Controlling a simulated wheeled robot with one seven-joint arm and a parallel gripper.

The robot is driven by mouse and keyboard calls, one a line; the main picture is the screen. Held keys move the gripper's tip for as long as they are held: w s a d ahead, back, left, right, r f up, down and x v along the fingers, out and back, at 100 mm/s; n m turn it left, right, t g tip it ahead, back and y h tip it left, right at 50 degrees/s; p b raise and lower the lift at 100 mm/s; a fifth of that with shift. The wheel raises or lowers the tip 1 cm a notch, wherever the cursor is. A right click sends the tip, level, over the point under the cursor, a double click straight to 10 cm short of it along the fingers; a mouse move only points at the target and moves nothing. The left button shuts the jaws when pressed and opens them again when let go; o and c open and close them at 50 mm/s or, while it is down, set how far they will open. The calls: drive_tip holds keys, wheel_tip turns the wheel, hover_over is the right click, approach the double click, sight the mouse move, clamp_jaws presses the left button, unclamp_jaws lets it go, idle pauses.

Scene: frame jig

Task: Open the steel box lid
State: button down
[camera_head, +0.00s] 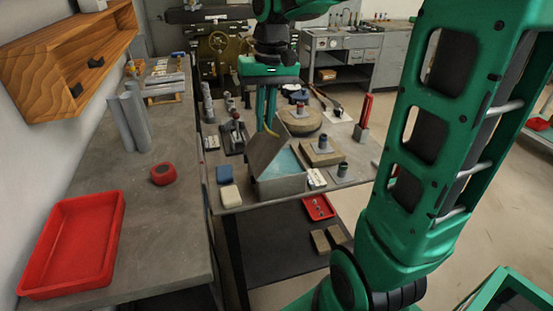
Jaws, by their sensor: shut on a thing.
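The grey steel box (281,188) stands near the front edge of the far worktable. Its lid (264,152) is raised and tilted up at the left, and the blue-green inside (291,162) shows. My gripper (269,128) comes straight down from above, with its green fingers at the top of the lid. It is shut on a thin yellowish part at the lid's upper edge, seemingly its handle. The fingertips are small in this view, so the exact contact is hard to see.
A blue block (225,174) and a cream block (230,195) lie left of the box. A black-based tool (236,137) is behind left. A red tray (75,245) lies on the left bench.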

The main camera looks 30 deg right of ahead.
drive_tip(key=shift+w+a+r, duration=0.2)
drive_tip(key=shift+a+r, duration=0.05)
drive_tip(key=shift+a, duration=0.55)
drive_tip(key=shift+w+a+r, duration=0.1)
drive_tip(key=shift+w+a, duration=0.1)
drive_tip(key=shift+a, duration=0.4)
drive_tip(key=shift+w+a+r, duration=0.1)
drive_tip(key=shift+w+a, duration=0.1)
drive_tip(key=shift+a, duration=0.4)
drive_tip(key=shift+w+a+f, duration=0.1)
drive_tip(key=shift+w+a, duration=0.1)
drive_tip(key=shift+a, duration=0.45)
drive_tip(key=shift+w+a+f, duration=0.1)
drive_tip(key=shift+w+a, duration=0.05)
drive_tip(key=shift+a, duration=0.45)
